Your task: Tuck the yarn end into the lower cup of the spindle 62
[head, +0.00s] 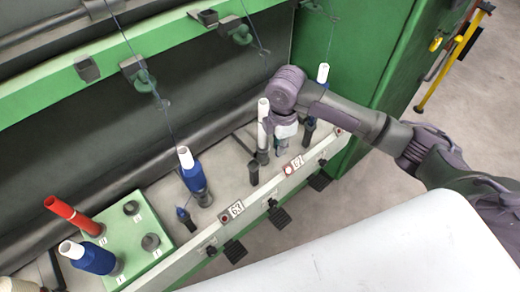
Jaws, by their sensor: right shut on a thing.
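A white tube (263,124) stands upright on a spindle behind a small number plate (293,165), which is hard to read but may say 62. The spindle's dark lower part (262,156) shows under the tube; I cannot make out its cup clearly. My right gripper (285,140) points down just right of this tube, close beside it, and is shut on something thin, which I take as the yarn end. The yarn itself is too fine to see there. My left gripper is not in view.
A blue bobbin (191,173) stands behind the plate 63 (231,210). Another blue-and-white bobbin (323,74) stands beyond my right wrist. A green tray (144,237) with a red tube (72,215) is at lower left. A green rail (160,55) with yarn guides runs above.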

